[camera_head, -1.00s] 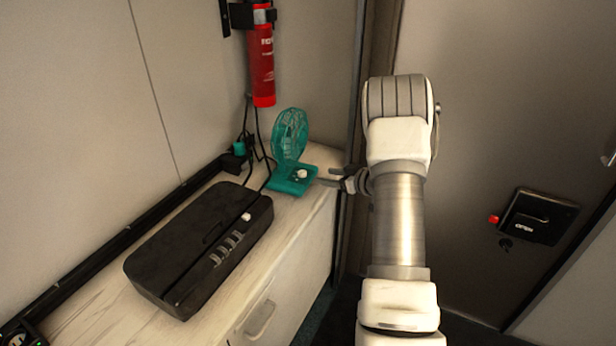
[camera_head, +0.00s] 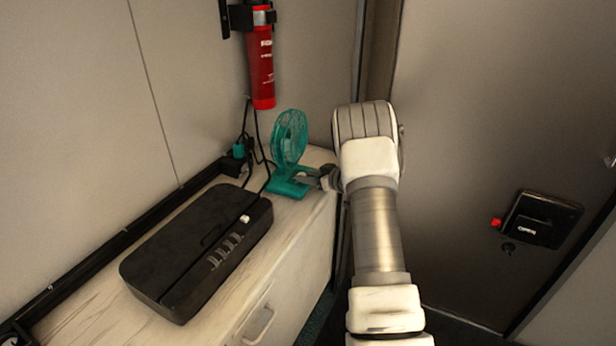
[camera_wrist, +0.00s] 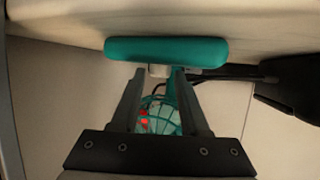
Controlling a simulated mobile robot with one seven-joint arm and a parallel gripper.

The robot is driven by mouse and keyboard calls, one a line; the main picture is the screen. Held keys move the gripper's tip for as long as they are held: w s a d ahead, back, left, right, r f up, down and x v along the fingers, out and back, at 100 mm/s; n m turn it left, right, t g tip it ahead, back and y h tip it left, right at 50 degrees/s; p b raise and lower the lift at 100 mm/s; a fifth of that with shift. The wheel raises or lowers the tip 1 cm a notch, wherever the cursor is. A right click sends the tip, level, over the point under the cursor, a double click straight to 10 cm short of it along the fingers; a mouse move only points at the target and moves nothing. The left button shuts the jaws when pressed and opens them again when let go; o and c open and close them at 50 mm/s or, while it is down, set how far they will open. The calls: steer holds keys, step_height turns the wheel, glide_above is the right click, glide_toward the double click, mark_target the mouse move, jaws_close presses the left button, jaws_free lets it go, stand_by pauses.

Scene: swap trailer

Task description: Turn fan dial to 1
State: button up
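The teal fan (camera_head: 289,138) stands on the cabinet at the far end, its round cage upright over a flat base (camera_head: 284,188). My gripper (camera_head: 308,181) comes in from the right, with its fingers at the fan's base. In the wrist view the teal base (camera_wrist: 165,51) runs across the top, and the pale dial (camera_wrist: 159,71) shows just below it. My gripper (camera_wrist: 160,76) is open, with one fingertip on each side of the dial. I cannot tell whether the fingers touch it. In the head view my gripper hides the dial.
A black case-like box (camera_head: 200,250) with several grey switches lies on the cabinet (camera_head: 280,268) in front of the fan. Black cables hang behind the fan. A red fire extinguisher (camera_head: 262,65) is on the wall above. A door with an OPEN latch (camera_head: 541,219) is at right.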

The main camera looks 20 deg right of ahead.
jaws_close()
steer(key=shift+m+h, duration=0.3)
steer(key=shift+s+a+f+m+t+h+b, duration=0.1)
steer(key=shift+a+m+t+h+b, duration=0.1)
steer(key=shift+m+h+b, duration=0.4)
steer(key=shift+a+f+m+t+h+b, duration=0.1)
steer(key=shift+a+m+t+h+b, duration=0.1)
steer(key=shift+m+h+b, duration=0.4)
steer(key=m+h+b, duration=0.1)
steer(key=h+b, duration=0.1)
steer(key=a+m+h+b, duration=0.1)
steer(key=m+h+b, duration=0.1)
steer(key=b, duration=0.1)
steer(key=shift+m+h, duration=0.3)
steer(key=shift+a+m+g+h+b, duration=0.15)
steer(key=shift+m+g+h+b, duration=0.25)
steer(key=shift+m+h+b, duration=0.45)
steer(key=shift+a+r+m+h, duration=0.1)
steer(key=shift+r+m+h, duration=0.05)
steer(key=shift+m+h, duration=0.35)
steer(key=shift+w+m+g+h, duration=0.2)
steer(key=shift+m+g+h, duration=0.15)
steer(key=shift+g+h, duration=0.1)
